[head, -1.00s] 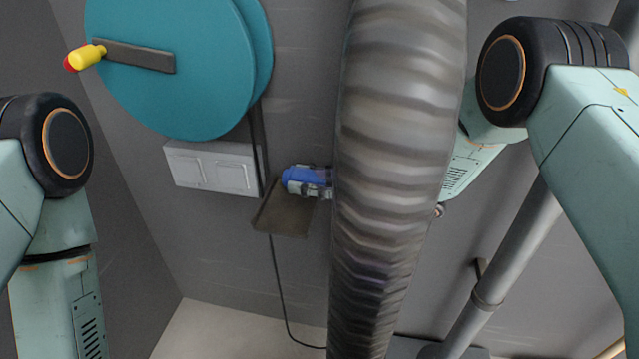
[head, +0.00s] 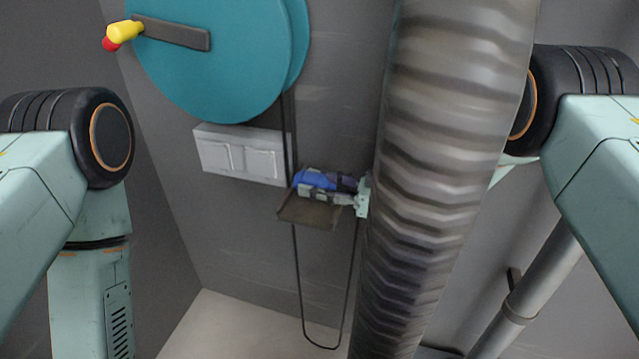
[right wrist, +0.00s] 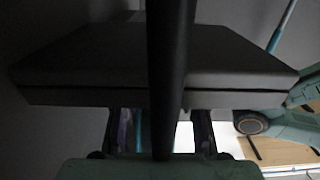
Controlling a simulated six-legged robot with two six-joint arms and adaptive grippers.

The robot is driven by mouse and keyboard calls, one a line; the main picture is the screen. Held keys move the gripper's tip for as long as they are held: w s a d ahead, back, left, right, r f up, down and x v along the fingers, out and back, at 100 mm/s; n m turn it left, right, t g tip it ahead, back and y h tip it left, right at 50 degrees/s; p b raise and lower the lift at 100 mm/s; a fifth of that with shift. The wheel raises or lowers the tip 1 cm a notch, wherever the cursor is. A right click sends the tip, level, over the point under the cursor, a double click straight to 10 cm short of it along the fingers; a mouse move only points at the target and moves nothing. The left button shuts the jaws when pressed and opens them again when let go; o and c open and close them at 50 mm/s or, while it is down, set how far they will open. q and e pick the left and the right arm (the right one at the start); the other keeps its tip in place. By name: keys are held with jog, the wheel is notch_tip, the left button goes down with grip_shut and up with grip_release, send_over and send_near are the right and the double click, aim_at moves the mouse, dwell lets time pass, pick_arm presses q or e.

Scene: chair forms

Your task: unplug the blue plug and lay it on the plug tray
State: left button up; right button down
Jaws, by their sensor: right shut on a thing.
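The blue plug (head: 312,180) is out at the plug tray, away from the white socket box (head: 243,160). My right gripper (head: 325,190) is shut on it, coming in from the right behind the big hose. The plug lies at the back part of the brown-grey plug tray (head: 306,214); I cannot tell whether it touches the tray. In the right wrist view a dark flat slab, probably the tray (right wrist: 225,75), fills the upper middle, and a black cable (right wrist: 165,75) crosses it. The plug is not clear there. My left gripper is out of view; only its arm shows.
A large ribbed grey hose (head: 440,170) hangs in front of my right arm and hides much of it. A teal reel (head: 225,60) with a yellow handle (head: 124,30) is above the socket box. A grey pipe (head: 530,290) stands at lower right.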

jog(key=c, duration=0.8)
grip_release()
jog(key=shift+d, duration=0.1)
jog(key=v, duration=0.7)
jog(key=shift+s+d, duration=0.1)
jog(key=shift+d, duration=0.05)
jog(key=shift+r, duration=0.1)
